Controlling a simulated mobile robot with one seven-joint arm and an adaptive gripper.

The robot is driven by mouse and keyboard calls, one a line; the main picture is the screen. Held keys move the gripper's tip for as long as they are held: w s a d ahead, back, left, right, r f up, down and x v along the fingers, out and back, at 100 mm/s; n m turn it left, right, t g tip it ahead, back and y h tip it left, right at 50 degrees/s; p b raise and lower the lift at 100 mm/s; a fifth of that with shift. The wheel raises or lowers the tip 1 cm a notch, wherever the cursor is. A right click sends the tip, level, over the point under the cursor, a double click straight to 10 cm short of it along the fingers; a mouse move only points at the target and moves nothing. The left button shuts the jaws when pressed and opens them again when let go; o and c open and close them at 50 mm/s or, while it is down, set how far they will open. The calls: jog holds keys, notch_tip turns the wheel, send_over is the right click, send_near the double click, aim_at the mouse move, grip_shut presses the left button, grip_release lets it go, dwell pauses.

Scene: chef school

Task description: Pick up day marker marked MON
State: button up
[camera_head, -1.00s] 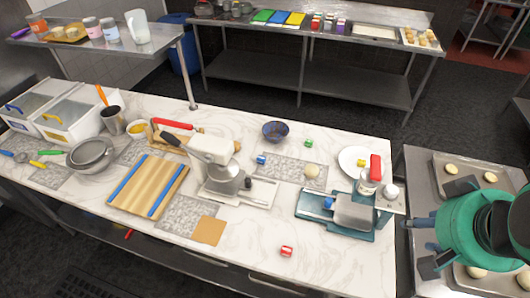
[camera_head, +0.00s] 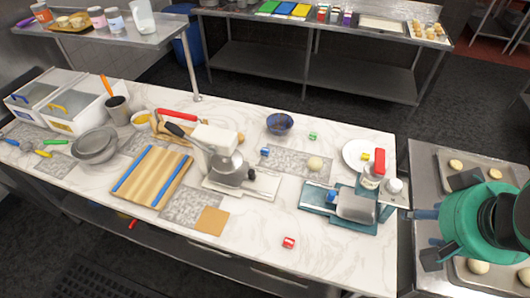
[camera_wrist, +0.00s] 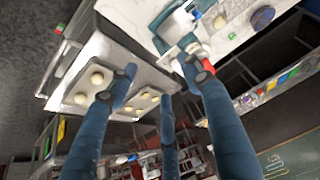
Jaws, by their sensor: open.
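Several small coloured cubes that look like day markers lie on the marble counter. A red cube (camera_head: 288,242) is alone near the front edge. A green cube (camera_head: 313,136) and a blue cube (camera_head: 264,152) are near the bowl. A yellow cube (camera_head: 365,157) is on the white plate. Another blue cube (camera_head: 332,196) is at the teal scale. Their lettering is too small to read, so I cannot tell which says MON. My gripper (camera_head: 436,216) is open and empty, over the tray table right of the counter. Its spread blue fingers show in the wrist view (camera_wrist: 160,82).
A teal scale (camera_head: 315,196) with a metal pan and a red-capped bottle (camera_head: 374,170) stand at the counter's right end. The counter around the red cube is clear. Dough trays lie below my gripper.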

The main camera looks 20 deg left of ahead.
jog(key=w+a+r+g+p, duration=0.1)
jog(key=w+a+p, duration=0.1)
jog(key=w+a, duration=0.35)
jog(key=w+a+r+p, duration=0.1)
jog(key=w+a+r, duration=0.15)
jog(key=w, duration=0.65)
jog(key=w+a+r+g+p, duration=0.15)
jog(key=w+a, duration=0.25)
jog(key=w, duration=0.4)
jog(key=m+g+p, duration=0.1)
jog(key=g+p, duration=0.2)
jog(key=p, duration=0.4)
send_over(264, 150)
notch_tip(264, 150, down, 28)
jog(key=shift+w, duration=0.1)
jog(key=shift+f, duration=0.15)
jog(key=shift+f+p, duration=0.4)
jog(key=shift+f, duration=3.75)
